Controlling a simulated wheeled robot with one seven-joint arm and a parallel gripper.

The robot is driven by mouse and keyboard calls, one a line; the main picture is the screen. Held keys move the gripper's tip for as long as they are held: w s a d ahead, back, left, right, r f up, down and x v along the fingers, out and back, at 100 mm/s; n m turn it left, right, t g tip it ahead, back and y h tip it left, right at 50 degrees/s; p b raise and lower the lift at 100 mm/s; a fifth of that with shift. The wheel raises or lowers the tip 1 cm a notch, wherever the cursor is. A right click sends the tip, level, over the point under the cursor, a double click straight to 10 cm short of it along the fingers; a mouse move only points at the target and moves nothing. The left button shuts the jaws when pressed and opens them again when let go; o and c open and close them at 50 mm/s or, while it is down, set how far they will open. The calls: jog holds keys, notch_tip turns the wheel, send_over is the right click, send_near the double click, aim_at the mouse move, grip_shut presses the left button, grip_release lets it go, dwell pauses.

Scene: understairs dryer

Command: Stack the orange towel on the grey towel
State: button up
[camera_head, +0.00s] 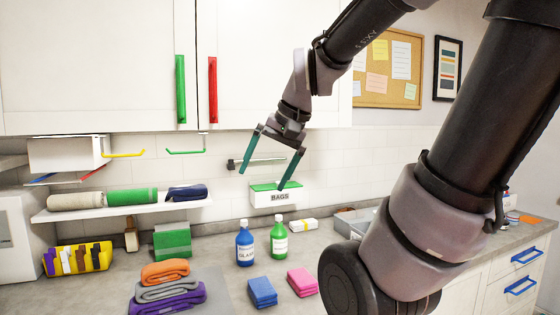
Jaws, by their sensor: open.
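The folded orange towel (165,272) lies on top of the folded grey towel (168,289). The grey towel lies on a folded purple towel (168,304), making one pile at the front left of the counter. The edges of the pile look slightly uneven. My gripper (262,180) is open and empty, its two teal fingers pointing down. It hangs high up to the right of the pile, in front of the tiled wall and near the white BAGS box in the picture. Nothing is between its fingers.
A blue bottle (245,245) and a green bottle (279,242) stand right of the pile. Folded blue (262,292) and pink (302,282) cloths lie near the front. A shelf (122,209) holds rolled towels above.

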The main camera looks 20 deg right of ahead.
jog(key=s+d+r+t, duration=0.1)
jog(key=s+d+r+n+t+h, duration=0.1)
jog(key=shift+s+d+r, duration=0.15)
jog(key=shift+s+r, duration=0.15)
jog(key=shift+s, duration=0.1)
dwell(1.1)
